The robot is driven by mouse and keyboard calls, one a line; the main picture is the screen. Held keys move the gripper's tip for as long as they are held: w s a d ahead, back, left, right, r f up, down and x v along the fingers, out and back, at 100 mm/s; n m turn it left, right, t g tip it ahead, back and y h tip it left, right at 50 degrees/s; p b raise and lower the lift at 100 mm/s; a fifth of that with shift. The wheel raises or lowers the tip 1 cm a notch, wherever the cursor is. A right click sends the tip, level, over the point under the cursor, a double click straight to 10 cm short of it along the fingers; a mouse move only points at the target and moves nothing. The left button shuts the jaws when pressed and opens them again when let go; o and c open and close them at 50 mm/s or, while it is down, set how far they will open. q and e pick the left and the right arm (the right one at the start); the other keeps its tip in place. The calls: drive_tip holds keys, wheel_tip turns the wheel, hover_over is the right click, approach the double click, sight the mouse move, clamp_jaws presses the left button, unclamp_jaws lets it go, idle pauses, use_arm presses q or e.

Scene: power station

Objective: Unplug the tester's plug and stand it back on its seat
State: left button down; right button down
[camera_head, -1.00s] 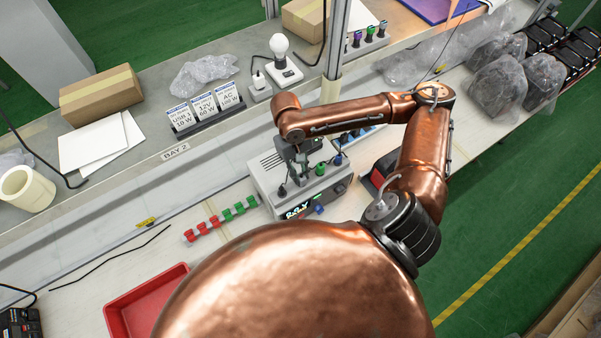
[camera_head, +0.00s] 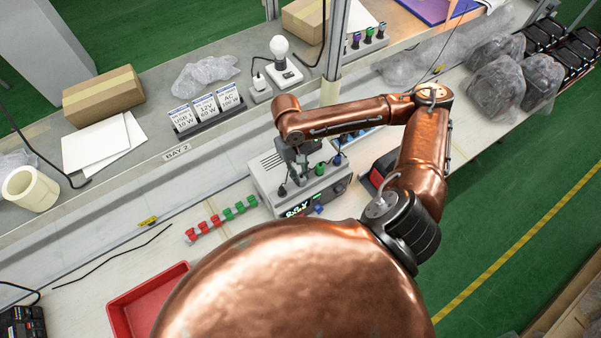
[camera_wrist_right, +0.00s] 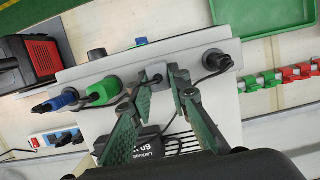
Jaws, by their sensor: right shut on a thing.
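The tester, a pale grey box with a small lit display (camera_head: 299,210), stands on the bench in the middle of the head view. Its top carries a black plug (camera_head: 282,190), a green plug (camera_head: 320,169) and a blue plug (camera_head: 338,159). My right gripper (camera_head: 300,168) points down at the top of the tester. In the right wrist view my gripper (camera_wrist_right: 163,82) is shut on a grey plug (camera_wrist_right: 156,73) between the green plug (camera_wrist_right: 103,91) and the black plug (camera_wrist_right: 214,60). I cannot tell whether the grey plug is still seated. My left gripper is out of view.
Red and green clips (camera_head: 220,220) line up left of the tester. A red tray (camera_head: 150,300) lies at the front left. Three labelled cards (camera_head: 205,108) and a bulb stand (camera_head: 284,72) are on the shelf behind.

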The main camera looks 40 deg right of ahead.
drive_tip(key=c, duration=1.7)
unclamp_jaws()
drive_tip(key=shift+c, duration=0.2)
drive_tip(key=v, duration=1.2)
